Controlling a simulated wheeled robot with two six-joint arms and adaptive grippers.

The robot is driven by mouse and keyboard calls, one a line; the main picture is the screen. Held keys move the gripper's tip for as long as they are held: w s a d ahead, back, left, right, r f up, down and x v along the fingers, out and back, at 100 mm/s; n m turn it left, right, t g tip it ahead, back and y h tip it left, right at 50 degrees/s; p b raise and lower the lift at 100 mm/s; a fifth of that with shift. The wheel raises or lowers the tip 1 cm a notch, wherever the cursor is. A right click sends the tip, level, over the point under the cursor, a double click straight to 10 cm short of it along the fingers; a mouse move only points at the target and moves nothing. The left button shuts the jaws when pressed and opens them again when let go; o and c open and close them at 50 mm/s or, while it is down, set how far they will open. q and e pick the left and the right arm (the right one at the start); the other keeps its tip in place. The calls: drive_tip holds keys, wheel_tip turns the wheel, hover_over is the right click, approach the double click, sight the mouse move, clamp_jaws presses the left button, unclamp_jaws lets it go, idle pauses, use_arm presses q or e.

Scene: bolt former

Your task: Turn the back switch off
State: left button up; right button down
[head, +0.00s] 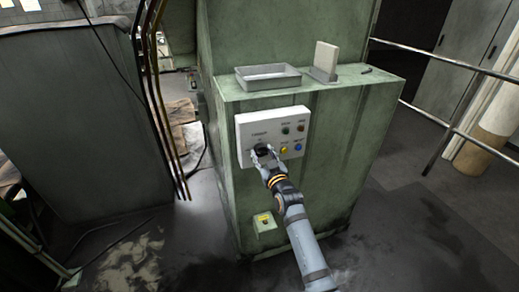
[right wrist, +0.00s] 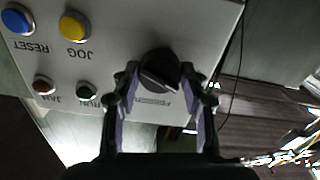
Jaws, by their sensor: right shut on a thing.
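A white control panel (head: 273,134) is mounted on the front of the green machine. The black rotary switch (right wrist: 159,69) sits on this panel, with a small label beside it that I cannot read surely. My right gripper (head: 263,155) reaches the panel's lower left part, and its fingers (right wrist: 160,88) are shut on the switch, one on each side. In the head view the fingers mostly cover the switch. The switch's exact setting is hard to tell. My left gripper is not in view.
A yellow JOG button (right wrist: 74,26), a blue RESET button (right wrist: 17,19) and two small lamps sit beside the switch. A small box with a yellow face (head: 264,220) is lower on the machine. A grey tray (head: 268,78) lies on the ledge above.

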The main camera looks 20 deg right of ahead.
drive_tip(key=n, duration=0.5)
drive_tip(key=shift+n, duration=0.4)
drive_tip(key=c, duration=0.8)
unclamp_jaws()
drive_tip(key=shift+o, duration=0.2)
drive_tip(key=s+p, duration=0.2)
drive_tip(key=s, duration=0.6)
drive_tip(key=shift+d, duration=0.15)
